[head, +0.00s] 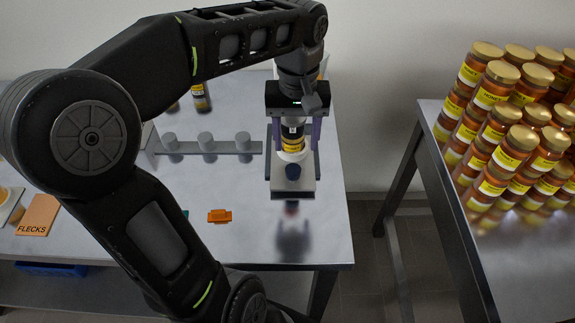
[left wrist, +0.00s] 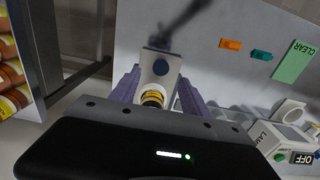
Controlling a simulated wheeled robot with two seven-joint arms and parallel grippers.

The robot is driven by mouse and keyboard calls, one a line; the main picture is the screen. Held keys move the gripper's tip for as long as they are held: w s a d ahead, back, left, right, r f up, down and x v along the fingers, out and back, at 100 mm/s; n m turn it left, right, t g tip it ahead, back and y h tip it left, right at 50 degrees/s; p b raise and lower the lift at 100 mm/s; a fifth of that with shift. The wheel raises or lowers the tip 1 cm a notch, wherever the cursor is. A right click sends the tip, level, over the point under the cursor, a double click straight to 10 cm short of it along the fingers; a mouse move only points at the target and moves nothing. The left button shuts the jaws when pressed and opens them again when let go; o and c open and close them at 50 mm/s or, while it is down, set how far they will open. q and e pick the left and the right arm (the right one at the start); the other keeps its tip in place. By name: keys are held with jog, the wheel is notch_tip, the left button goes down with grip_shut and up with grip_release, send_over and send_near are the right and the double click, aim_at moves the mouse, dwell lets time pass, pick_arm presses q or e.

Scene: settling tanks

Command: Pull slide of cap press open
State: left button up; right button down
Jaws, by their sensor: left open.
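My left gripper (head: 292,174) is open, reaching down from above, with one purple finger on each side of the plate. I cannot tell whether the fingers touch it. My right gripper is not in view.
A rack with grey pegs (head: 206,147) stands left of the press. A small orange piece (head: 219,216) and a FLECKS card (head: 38,215) lie on the table. Many honey jars (head: 500,130) fill a separate table at right. The tabletop before the press is clear.

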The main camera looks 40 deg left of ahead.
aim_at(293, 169)
pick_arm(q)
jog(key=shift+w+a+f+b, duration=0.15)
jog(key=shift+a+f+b, duration=0.2)
jog(key=shift+f, duration=0.25)
jog(key=shift+w+a+f+b, duration=0.2)
jog(key=shift+f+b, duration=0.15)
jog(key=shift+f, duration=0.25)
jog(key=shift+s+r, duration=0.1)
jog(key=shift+f, duration=3.95)
jog(key=shift+c, duration=0.3)
grip_shut()
